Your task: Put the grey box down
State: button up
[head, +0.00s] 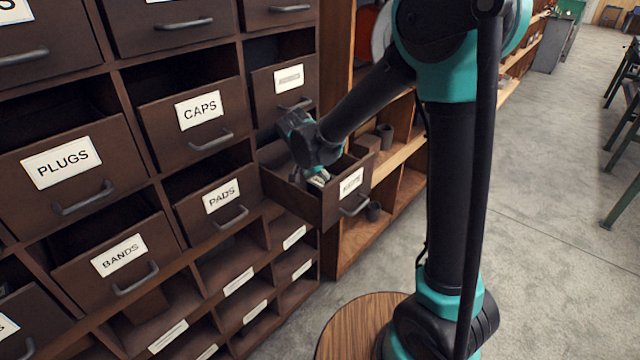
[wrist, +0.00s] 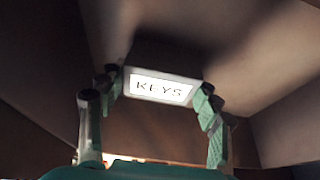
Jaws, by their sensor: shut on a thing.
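The grey box (wrist: 161,88) shows in the wrist view with a white label reading KEYS on its near face. My gripper (wrist: 158,92) is shut on it, with one green-padded finger at each side. The box is inside the open drawer (head: 335,205), whose dark walls surround it in the wrist view. In the head view my gripper (head: 317,177) reaches down into this drawer. The box is mostly hidden there by my gripper and the drawer walls. I cannot tell whether the box touches the drawer floor.
Other drawers stand partly open, labelled CAPS (head: 200,118), PLUGS (head: 65,170), PADS (head: 222,198) and BANDS (head: 118,258). Open wooden shelves (head: 390,175) with small dark containers lie to the right. A round wooden stool top (head: 345,325) is at the front.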

jog(key=o, duration=1.3)
jog(key=v, duration=1.2)
